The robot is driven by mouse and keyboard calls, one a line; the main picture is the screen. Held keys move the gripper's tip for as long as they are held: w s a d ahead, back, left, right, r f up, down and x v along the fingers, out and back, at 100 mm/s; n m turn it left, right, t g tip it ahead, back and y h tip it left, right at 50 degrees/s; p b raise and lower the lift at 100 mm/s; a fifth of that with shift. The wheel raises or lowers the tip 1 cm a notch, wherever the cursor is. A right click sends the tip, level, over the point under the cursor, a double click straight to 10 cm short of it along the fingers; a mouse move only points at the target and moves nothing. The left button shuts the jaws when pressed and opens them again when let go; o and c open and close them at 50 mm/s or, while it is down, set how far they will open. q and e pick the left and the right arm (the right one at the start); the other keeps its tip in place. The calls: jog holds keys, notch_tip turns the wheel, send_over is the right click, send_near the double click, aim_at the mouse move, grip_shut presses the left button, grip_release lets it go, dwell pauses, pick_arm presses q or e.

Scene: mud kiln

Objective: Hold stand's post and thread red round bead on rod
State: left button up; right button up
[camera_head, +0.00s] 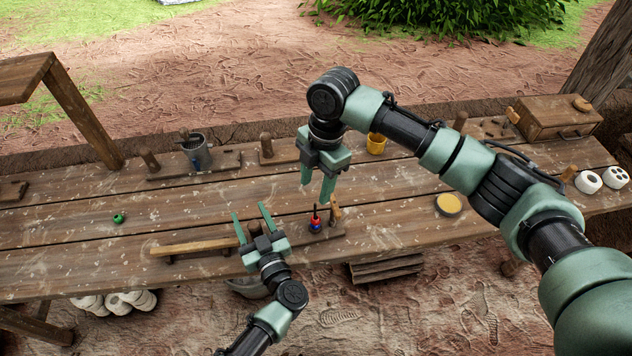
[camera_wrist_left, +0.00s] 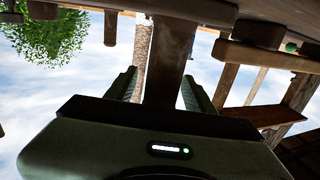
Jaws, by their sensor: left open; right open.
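The wooden stand (camera_head: 327,234) lies near the table's front edge. A thin upright rod (camera_head: 315,209) rises from it, with the red round bead (camera_head: 315,220) low on it and a blue bead (camera_head: 316,229) just below. A small wooden piece (camera_head: 335,213) stands beside the rod. My left gripper (camera_head: 252,211) is open left of the rod. In the left wrist view, a brown wooden post (camera_wrist_left: 170,65) stands between its open fingers, with gaps at the sides. My right gripper (camera_head: 316,190) is open and empty, pointing down above the rod.
A green bead (camera_head: 119,218) lies on the left of the table (camera_head: 70,245). A wooden bar (camera_head: 190,246) lies left of my left gripper. The table's middle left is clear.

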pick_arm(q)
jog(key=v, duration=1.2)
